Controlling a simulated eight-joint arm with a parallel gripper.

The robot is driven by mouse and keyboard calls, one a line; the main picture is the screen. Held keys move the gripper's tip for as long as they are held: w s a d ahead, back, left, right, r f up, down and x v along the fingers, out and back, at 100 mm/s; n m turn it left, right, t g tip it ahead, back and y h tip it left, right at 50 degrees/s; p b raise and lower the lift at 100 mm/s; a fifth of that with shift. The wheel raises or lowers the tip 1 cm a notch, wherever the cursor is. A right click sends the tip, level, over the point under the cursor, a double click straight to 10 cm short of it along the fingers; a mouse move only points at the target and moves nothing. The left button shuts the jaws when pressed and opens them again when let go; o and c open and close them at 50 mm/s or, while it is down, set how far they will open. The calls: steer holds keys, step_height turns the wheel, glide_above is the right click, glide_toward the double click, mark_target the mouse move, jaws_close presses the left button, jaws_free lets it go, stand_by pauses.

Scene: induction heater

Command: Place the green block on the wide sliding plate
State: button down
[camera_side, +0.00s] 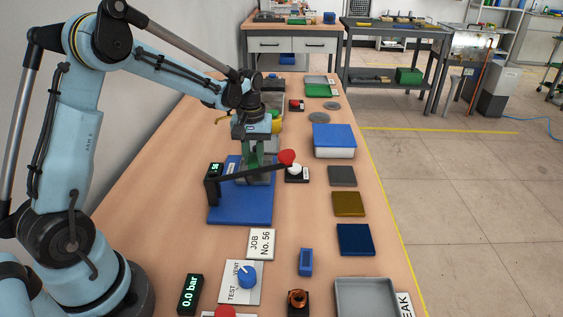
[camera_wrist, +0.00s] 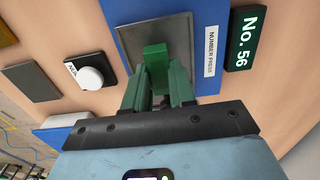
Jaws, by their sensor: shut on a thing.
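My gripper (camera_wrist: 158,88) is shut on the green block (camera_wrist: 155,56), which stands out between its green fingers in the wrist view. In the side view my gripper (camera_side: 254,160) is over the blue-based number press (camera_side: 240,212), behind a black lever with a red knob (camera_side: 287,157). A grey plate (camera_wrist: 126,42) on the blue base lies under the block in the wrist view. I cannot tell whether the block touches this plate, nor whether it is the wide sliding plate. In the side view the lever and fingers hide much of the block and plate.
A white push button (camera_side: 296,169) stands just right of the press. Grey (camera_side: 342,176), olive (camera_side: 349,204) and dark blue (camera_side: 355,239) tiles lie further right. A blue-topped box (camera_side: 334,138) stands beyond them. A "JOB No. 56" card (camera_side: 261,244) lies in front of the press.

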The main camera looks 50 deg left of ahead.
mark_target(254, 158)
steer(key=shift+f, duration=0.9)
steer(key=shift+f, duration=0.1)
steer(key=c, duration=0.9)
jaws_free()
step_height(254, 158, up, 12)
steer(key=s+d+m+t, duration=0.2)
steer(key=s+d+m, duration=0.1)
steer(key=s+d, duration=0.1)
steer(key=s+d+m+t, duration=0.2)
steer(key=s+d+m, duration=0.1)
steer(key=s+d, duration=0.1)
steer(key=s+d+m+t, duration=0.3)
steer(key=s+d, duration=0.1)
steer(key=s, duration=0.2)
steer(key=shift+d+f, duration=0.2)
steer(key=shift+f, duration=0.1)
